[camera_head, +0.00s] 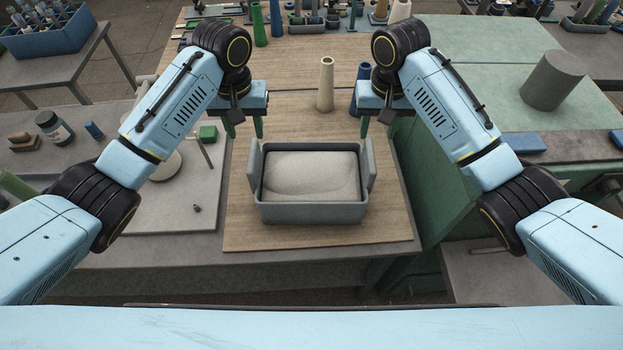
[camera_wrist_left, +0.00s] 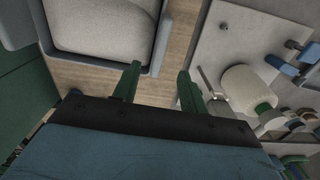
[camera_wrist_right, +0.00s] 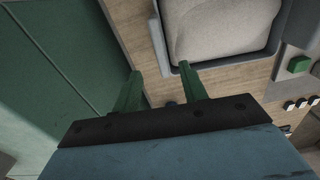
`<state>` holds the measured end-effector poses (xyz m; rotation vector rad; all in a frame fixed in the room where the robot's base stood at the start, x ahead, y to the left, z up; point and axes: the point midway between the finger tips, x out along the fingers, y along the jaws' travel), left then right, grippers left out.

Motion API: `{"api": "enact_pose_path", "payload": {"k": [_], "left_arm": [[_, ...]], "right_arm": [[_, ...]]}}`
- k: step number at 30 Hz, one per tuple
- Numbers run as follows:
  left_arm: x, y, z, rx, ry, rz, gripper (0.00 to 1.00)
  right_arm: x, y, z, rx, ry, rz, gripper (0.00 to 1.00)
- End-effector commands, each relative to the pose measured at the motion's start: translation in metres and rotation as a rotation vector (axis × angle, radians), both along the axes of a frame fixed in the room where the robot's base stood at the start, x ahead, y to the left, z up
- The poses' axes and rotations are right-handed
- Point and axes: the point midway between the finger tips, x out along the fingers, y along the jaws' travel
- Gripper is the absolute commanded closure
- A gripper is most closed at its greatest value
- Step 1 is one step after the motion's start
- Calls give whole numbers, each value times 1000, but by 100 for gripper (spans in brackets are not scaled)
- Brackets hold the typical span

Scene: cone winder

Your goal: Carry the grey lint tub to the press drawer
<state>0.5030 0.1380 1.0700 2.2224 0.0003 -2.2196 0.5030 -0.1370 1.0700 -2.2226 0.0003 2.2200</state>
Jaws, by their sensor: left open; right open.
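The grey lint tub (camera_head: 312,213) sits on the wooden tabletop, filled with pale lint, with an upright grey flap at each side. My left gripper (camera_head: 243,130) is open and empty above the tub's far left corner. My right gripper (camera_head: 379,127) is open and empty above its far right corner. In the left wrist view, the tub's wall (camera_wrist_left: 160,42) lies just beyond the fingers (camera_wrist_left: 156,86). In the right wrist view, the tub's wall (camera_wrist_right: 157,40) lies beyond the fingers (camera_wrist_right: 160,86). Neither gripper clearly touches the tub.
A cream cone (camera_head: 326,85) and a blue cone stand behind the tub. A green cabinet (camera_head: 440,190) adjoins the table on the right, with a grey handled surface (camera_head: 485,268) low down. A grey cylinder (camera_head: 553,80) stands far right. A green block (camera_head: 208,133) lies left.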

Motion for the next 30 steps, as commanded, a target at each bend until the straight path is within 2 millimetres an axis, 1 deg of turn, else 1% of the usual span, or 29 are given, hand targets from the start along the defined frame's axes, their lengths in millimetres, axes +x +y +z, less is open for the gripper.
{"api": "enact_pose_path", "payload": {"k": [5, 15, 21, 25, 30], "left_arm": [[-1, 0, -20, 2, 4, 1, 57], [-1, 0, -86, 1, 4, 1, 57], [0, 0, -116, 1, 2, 0, 57], [0, 0, -127, 1, 2, 0, 57], [0, 0, -132, 0, 0, 0, 57]], "right_arm": [[-1, 0, -20, -1, 4, -1, 57], [-1, -1, -86, -3, 5, 0, 57], [-1, 0, -116, -1, 4, 0, 57], [0, 0, -128, 0, 2, 1, 57], [0, 0, -133, -1, 1, 0, 57]]}}
